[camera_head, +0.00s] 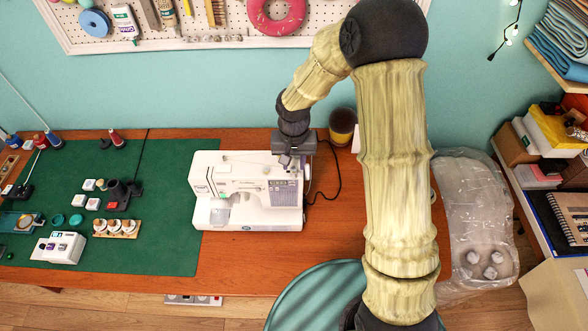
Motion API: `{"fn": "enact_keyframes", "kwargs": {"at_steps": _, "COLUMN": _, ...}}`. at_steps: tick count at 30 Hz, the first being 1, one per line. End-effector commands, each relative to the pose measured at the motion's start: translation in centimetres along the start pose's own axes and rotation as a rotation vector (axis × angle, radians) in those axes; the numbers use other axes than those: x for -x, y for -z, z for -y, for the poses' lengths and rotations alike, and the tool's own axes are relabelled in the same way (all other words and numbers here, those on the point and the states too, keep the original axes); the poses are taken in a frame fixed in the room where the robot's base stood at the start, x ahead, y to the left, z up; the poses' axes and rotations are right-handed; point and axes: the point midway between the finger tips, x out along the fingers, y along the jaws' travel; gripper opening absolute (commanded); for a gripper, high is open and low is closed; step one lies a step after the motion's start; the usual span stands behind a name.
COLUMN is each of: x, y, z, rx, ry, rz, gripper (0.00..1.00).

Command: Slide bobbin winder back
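The white sewing machine (247,203) stands upright on the wooden table, just right of the green mat. My gripper (291,166) is at the top right end of the machine, reaching down from above. Its fingers are small and dark here, and I cannot tell whether they are open or shut, or whether they touch the machine. The bobbin winder cannot be made out. My gripper covers the right end of the machine's top.
The green cutting mat (160,240) fills the left of the table, with thread spools and small sewing tools on it. A dark-and-yellow cup (342,124) stands behind my arm. A teal round seat (312,296) is in front. A black cord lies right of the machine.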

Motion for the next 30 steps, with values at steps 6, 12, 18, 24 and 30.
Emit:
{"fn": "enact_keyframes", "kwargs": {"at_steps": 6, "x": -3.3, "y": -0.1, "z": 0.0, "rx": 0.002, "ry": -0.001, "rz": 0.004, "gripper": 0.31}}
{"fn": "enact_keyframes", "kwargs": {"at_steps": 12, "x": -4.9, "y": -0.1, "z": 0.1, "rx": 0.003, "ry": -0.001, "rz": 0.001, "gripper": 0.31}}
{"fn": "enact_keyframes", "kwargs": {"at_steps": 18, "x": -5.1, "y": -0.1, "z": 0.2, "rx": 0.003, "ry": 0.000, "rz": -0.001, "gripper": 0.31}}
{"fn": "enact_keyframes", "kwargs": {"at_steps": 24, "x": -5.1, "y": -0.1, "z": 0.2, "rx": 0.004, "ry": 0.000, "rz": 0.000, "gripper": 0.09}}
{"fn": "enact_keyframes", "kwargs": {"at_steps": 30, "x": -5.0, "y": -0.1, "z": 0.1, "rx": 0.002, "ry": 0.000, "rz": 0.000, "gripper": 0.00}}
